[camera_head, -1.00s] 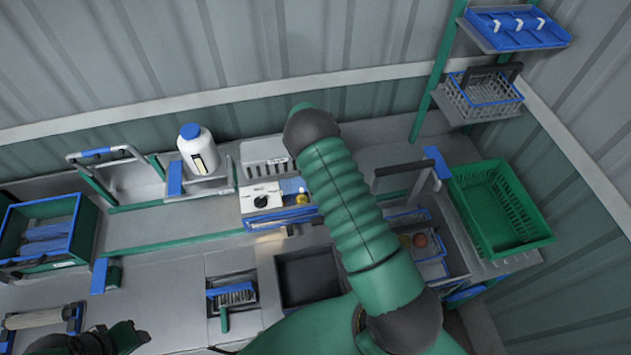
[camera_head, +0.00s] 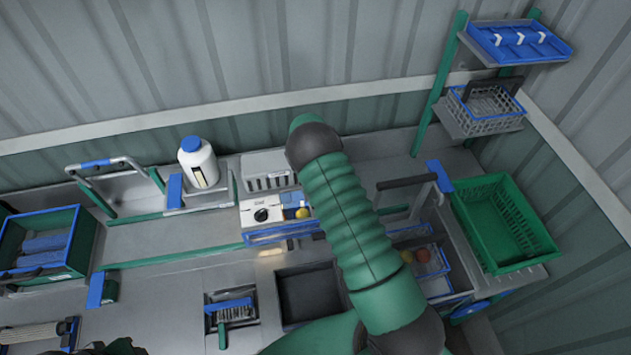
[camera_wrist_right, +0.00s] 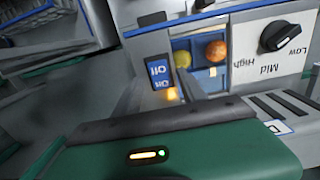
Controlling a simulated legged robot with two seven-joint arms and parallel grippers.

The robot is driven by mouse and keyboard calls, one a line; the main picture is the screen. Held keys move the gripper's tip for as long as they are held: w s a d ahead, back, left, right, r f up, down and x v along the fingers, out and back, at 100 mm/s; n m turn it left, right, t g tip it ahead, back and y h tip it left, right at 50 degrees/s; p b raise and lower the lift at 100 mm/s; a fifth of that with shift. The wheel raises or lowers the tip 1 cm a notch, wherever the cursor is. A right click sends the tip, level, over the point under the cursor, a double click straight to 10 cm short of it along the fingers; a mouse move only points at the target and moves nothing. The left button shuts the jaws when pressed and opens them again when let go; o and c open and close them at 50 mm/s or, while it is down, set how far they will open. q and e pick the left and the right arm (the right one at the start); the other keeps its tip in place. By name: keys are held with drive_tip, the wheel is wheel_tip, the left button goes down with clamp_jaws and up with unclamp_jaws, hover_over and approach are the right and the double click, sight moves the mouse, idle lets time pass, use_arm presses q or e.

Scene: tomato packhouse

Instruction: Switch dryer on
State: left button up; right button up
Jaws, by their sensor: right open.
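The dryer (camera_head: 249,214) is a white unit with a black knob on the bench, left of my right arm in the head view. In the wrist view its panel (camera_wrist_right: 250,70) reads Low, Mid and High upside down beside the knob (camera_wrist_right: 281,36). A blue on/off switch (camera_wrist_right: 157,72) sits left of the panel, with a small orange glow near its lower end. My right gripper (camera_wrist_right: 165,85) is open, its grey fingers close around the switch; contact is unclear. My forearm hides it in the head view. Only a sliver of my left arm or gripper (camera_head: 122,347) shows at the lower edge.
A cubby with orange and yellow balls (camera_wrist_right: 214,51) lies beside the switch. A green crate (camera_head: 503,222) stands at the right, near a handled frame. A white bottle (camera_head: 199,164) stands left of the dryer. A dark tray (camera_head: 311,296) and a brush (camera_head: 230,308) lie in front.

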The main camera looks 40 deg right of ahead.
wheel_tip(320, 180, up, 16)
drive_tip(key=b, duration=0.5)
drive_tip(key=shift+w+d+f, duration=0.15)
drive_tip(key=shift+w+d, duration=0.05)
drive_tip(key=shift+w, duration=0.15)
drive_tip(key=s+a+f+n+t+b, duration=0.1)
drive_tip(key=s+a+f+n+b, duration=0.2)
drive_tip(key=s+a+f+b, duration=0.4)
drive_tip(key=s+a+f+n+t+b, duration=0.2)
drive_tip(key=s+a+f+b, duration=0.5)
drive_tip(key=a, duration=0.8)
drive_tip(key=s+f, duration=0.2)
drive_tip(key=s, duration=0.1)
drive_tip(key=shift+a+f+n, duration=0.15)
drive_tip(key=shift+f+n, duration=0.05)
drive_tip(key=shift+n, duration=0.2)
